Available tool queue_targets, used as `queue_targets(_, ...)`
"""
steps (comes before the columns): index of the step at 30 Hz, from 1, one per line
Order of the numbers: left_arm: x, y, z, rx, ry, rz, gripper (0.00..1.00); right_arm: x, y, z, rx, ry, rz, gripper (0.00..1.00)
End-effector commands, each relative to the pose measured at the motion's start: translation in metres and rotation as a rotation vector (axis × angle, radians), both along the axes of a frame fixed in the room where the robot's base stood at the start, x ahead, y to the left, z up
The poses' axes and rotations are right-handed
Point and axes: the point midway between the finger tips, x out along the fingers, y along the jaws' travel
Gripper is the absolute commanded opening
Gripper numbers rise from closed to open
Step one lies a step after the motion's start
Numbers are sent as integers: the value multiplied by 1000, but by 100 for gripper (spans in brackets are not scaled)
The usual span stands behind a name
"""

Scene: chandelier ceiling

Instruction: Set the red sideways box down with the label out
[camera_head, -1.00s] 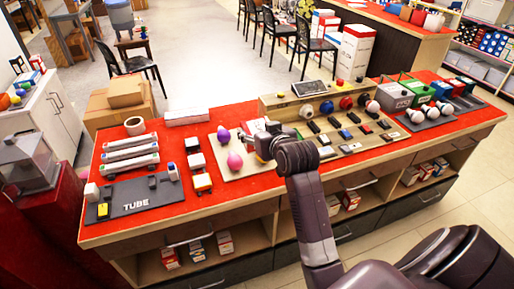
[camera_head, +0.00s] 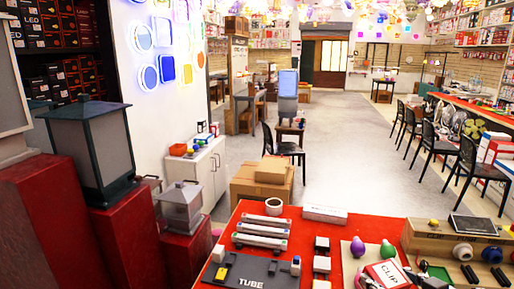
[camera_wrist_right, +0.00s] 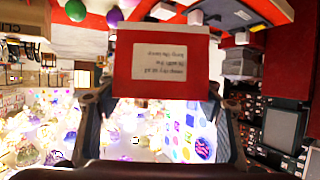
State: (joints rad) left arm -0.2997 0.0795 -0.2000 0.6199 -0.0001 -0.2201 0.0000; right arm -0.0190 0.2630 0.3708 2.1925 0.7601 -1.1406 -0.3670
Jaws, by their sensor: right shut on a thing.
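The red box (camera_wrist_right: 165,72) fills the upper middle of the right wrist view. It shows a white label whose text reads upside down there. My right gripper (camera_wrist_right: 163,92) has its dark fingers on either side of the box and is shut on it. My left gripper is in neither view.
The red-topped counter (camera_head: 225,240) carries a dark TUBE board (camera_head: 250,271), a beige board (camera_head: 349,262) with a purple bulb (camera_head: 357,247) and a green bulb (camera_head: 388,250), and a wooden panel (camera_head: 450,241) with switches at right. Cardboard boxes (camera_head: 262,184) stand behind it.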

Motion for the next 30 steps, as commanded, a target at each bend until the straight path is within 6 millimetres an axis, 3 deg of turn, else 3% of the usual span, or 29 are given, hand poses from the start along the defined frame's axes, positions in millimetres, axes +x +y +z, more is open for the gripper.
queue_targets(12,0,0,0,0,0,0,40,-94,83,4,-4,4,491,30)
queue_targets(18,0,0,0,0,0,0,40,-130,109,13,-1,2,648,30)
queue_targets(23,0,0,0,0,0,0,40,-142,116,16,-1,2,692,30)
queue_targets(30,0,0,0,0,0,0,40,-142,117,16,0,4,696,30)
